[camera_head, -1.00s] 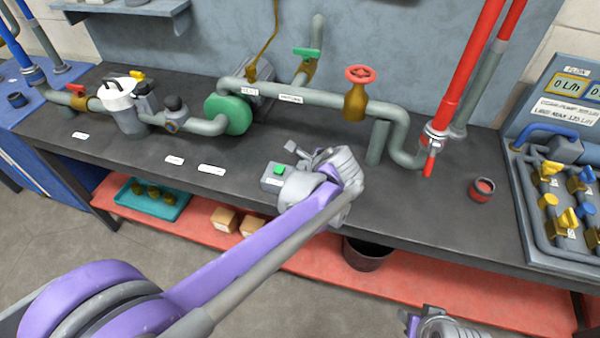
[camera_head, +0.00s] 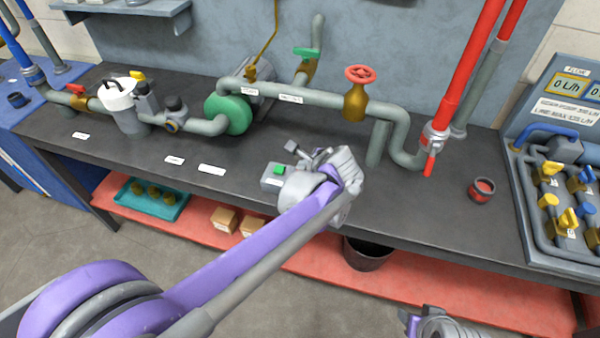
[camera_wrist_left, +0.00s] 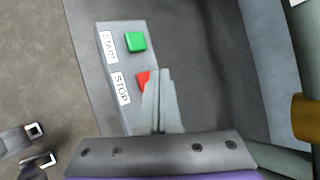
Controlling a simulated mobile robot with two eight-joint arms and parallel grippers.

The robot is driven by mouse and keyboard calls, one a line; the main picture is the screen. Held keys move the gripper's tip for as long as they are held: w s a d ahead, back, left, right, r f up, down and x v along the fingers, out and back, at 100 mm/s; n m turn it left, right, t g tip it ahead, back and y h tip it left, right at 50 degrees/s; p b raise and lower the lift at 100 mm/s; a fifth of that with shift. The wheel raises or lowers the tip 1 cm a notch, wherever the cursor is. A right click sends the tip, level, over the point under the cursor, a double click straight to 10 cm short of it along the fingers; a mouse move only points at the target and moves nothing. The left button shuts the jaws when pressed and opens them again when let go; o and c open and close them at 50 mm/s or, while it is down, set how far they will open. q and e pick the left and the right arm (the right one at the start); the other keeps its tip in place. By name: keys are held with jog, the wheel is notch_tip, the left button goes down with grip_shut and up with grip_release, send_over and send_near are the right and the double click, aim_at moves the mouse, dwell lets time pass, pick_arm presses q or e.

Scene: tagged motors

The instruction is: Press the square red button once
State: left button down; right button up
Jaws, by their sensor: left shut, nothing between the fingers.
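A grey control box (camera_head: 270,184) sits at the bench's front edge. In the left wrist view the box (camera_wrist_left: 120,62) carries a square green button (camera_wrist_left: 135,42) by a START label and a square red button (camera_wrist_left: 142,80) by a STOP label. My left gripper (camera_wrist_left: 160,73) is shut and empty, its fingertips over the red button and hiding part of it. I cannot tell whether they touch it. In the head view my left gripper hides the red button, while the green button (camera_head: 279,170) shows. My right gripper (camera_wrist_left: 42,145) shows at the lower left of the wrist view, its fingers apart.
Pipes with a green pump (camera_head: 228,115) and a red-wheeled valve (camera_head: 356,98) run behind the box. A red pipe (camera_head: 465,70) rises to the right. A flow panel (camera_head: 560,110) is at the far right.

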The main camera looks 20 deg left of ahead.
pick_arm(q)
jog(key=shift+f, duration=0.45)
jog(key=shift+f+b, duration=0.5)
dwell(0.6)
jog(key=shift+r, duration=0.1)
jog(key=shift+r+p, duration=0.7)
jog(key=shift+r, duration=0.15)
jog(key=shift+r, duration=0.1)
notch_tip(320, 180, up, 5)
jog(key=p, duration=0.3)
jog(key=shift+p, duration=0.35)
